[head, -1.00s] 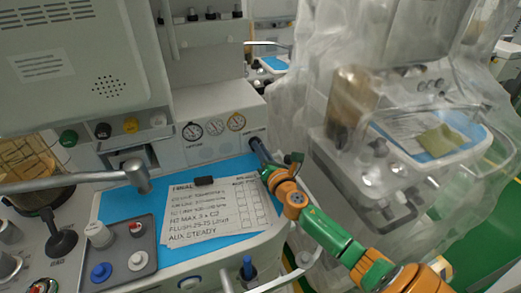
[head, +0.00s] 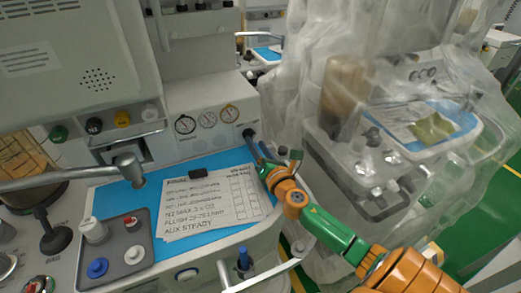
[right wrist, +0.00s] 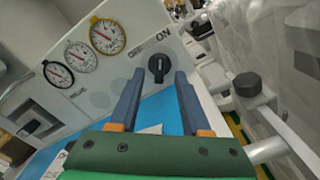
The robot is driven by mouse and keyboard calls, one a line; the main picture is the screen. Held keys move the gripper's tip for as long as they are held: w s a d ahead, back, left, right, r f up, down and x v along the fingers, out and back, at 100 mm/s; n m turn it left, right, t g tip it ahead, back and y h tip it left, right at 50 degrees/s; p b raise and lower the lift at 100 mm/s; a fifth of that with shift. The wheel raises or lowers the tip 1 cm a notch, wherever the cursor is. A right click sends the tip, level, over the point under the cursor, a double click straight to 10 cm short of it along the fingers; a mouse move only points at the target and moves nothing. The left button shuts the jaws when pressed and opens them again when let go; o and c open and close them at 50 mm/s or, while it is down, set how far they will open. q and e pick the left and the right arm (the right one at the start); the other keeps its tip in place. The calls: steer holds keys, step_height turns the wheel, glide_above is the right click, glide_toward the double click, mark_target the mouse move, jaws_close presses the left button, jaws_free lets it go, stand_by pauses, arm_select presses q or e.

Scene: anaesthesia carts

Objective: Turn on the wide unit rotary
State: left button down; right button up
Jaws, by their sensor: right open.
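The wide unit's rotary is a black knob on the pale front panel. It shows in the right wrist view (right wrist: 158,66), below an "ON" label, with its light pointer mark roughly upright. In the head view it is a small dark shape (head: 249,133) right of the gauges, partly hard to separate from my fingers. My right gripper (right wrist: 159,76) is open, with its two blue-grey fingers on either side of the knob as seen by the wrist; contact cannot be told. In the head view the right gripper (head: 259,147) reaches to the panel from the lower right. My left gripper is not in view.
Three round gauges (head: 207,120) sit left of the knob. A written sheet (head: 210,205) lies on the blue work surface (head: 120,200). A grey metal arm (head: 70,180) crosses at left. A plastic-draped unit (head: 390,130) stands close at right. A rail (right wrist: 265,147) runs beside my gripper.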

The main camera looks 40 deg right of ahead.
steer(key=v, duration=0.4)
steer(key=shift+s, duration=0.3)
steer(key=shift+r, duration=0.15)
